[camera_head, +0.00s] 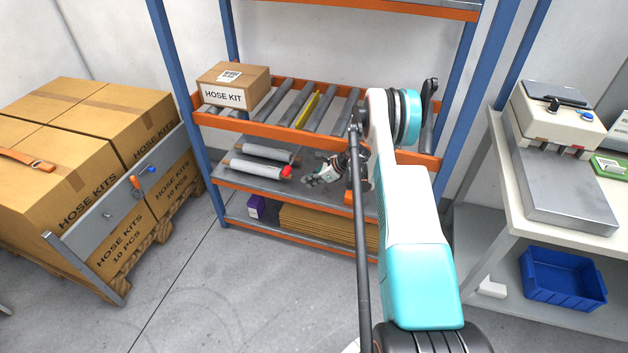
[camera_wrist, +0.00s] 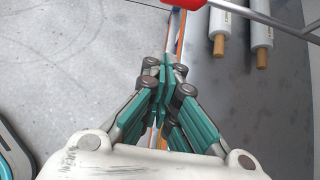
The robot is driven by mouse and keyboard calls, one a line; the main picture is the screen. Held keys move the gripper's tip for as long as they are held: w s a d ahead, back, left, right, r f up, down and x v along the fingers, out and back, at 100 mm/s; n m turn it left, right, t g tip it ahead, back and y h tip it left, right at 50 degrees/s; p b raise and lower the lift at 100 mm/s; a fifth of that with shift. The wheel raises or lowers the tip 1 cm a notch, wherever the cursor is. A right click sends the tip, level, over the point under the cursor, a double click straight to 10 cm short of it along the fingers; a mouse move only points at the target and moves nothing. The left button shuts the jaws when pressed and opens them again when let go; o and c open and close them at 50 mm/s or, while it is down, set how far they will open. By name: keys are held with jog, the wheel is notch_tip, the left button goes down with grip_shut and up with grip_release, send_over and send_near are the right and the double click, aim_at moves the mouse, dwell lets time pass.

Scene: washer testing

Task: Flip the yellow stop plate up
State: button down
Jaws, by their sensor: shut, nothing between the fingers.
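The yellow stop plate (camera_head: 307,110) is a thin strip between the grey rollers of the upper shelf in the head view. Whether it lies flat or tilted is hard to tell. It is not visible in the wrist view. My gripper (camera_head: 312,178) is in front of the rack, below the roller level, near the middle shelf and to the lower right of the plate. It is apart from the plate. In the wrist view my gripper (camera_wrist: 170,68) has its green-padded fingers pressed together, with nothing between them.
A hose kit box (camera_head: 233,86) stands on the rollers' left end. Grey rolls (camera_head: 254,168) lie on the middle shelf, beside a red-tipped object (camera_head: 286,171). The orange front beam (camera_head: 258,129) lies between my gripper and the rollers. Large cartons (camera_head: 100,150) stand left; a bench (camera_head: 507,180) stands right.

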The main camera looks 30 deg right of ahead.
aim_at(289, 170)
jog(key=b+x, duration=0.2)
jog(key=x, duration=0.4)
jog(key=shift+w+a+r+b, duration=0.1)
jog(key=shift+w+r+b, duration=0.05)
jog(key=shift+r, duration=0.55)
jog(key=shift+w+a+r+b, duration=0.1)
jog(key=shift+w+r, duration=0.1)
jog(key=shift+r, duration=0.5)
jog(key=shift+w+a+r+b, duration=0.1)
jog(key=shift+w+r+b, duration=0.05)
jog(key=shift+r, duration=0.6)
jog(key=shift+r, duration=0.1)
notch_tip(289, 170, up, 6)
jog(key=shift+r+p, duration=0.1)
jog(key=shift+p, duration=0.9)
